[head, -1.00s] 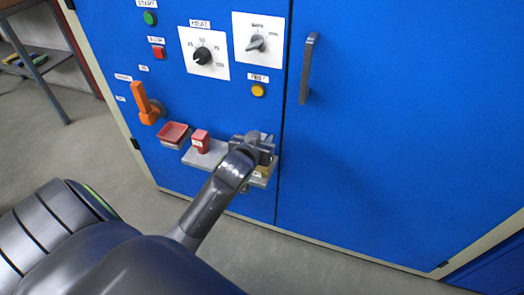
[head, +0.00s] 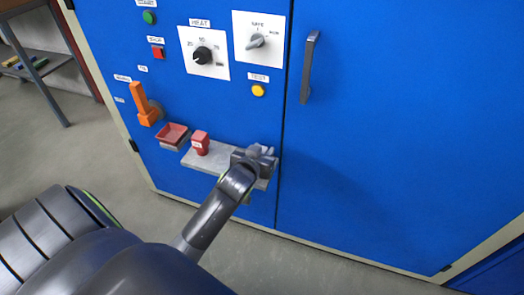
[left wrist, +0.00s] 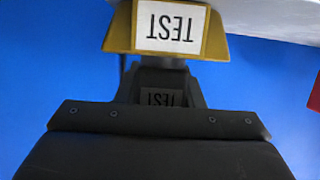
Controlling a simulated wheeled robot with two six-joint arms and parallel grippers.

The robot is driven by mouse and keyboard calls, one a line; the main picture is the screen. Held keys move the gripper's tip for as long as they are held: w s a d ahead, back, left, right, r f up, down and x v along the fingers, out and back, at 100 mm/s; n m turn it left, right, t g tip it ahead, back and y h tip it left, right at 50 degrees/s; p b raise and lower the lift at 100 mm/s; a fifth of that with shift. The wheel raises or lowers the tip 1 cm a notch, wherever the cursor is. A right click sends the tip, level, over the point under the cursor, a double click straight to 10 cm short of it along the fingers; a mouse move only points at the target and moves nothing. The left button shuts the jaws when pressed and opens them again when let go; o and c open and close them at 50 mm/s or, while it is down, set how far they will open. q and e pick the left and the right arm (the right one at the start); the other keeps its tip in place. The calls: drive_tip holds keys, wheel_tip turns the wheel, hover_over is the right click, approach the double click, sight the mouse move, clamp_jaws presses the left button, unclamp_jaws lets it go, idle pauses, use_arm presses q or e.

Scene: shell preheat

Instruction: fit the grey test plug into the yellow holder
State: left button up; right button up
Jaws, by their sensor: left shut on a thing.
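The yellow holder (left wrist: 217,45) shows at the top of the left wrist view, with a white TEST label that reads upside down. The grey test plug (left wrist: 160,97), dark in shadow and with its own TEST label, sits just below the holder in that view. My left gripper (left wrist: 160,75) is shut on the plug. In the head view my left gripper (head: 258,158) is at the right end of the shelf and hides the plug and holder. I cannot tell whether the plug touches or enters the holder. My right gripper is not in view.
The grey shelf (head: 222,160) on the blue cabinet (head: 390,150) carries a red block (head: 200,143) left of my gripper. A red tray (head: 172,134) and an orange lever (head: 143,105) are farther left. A door handle (head: 309,68) stands out at upper right.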

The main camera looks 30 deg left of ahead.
use_arm(q)
drive_tip(key=shift+f, duration=0.35)
drive_tip(key=o, duration=1)
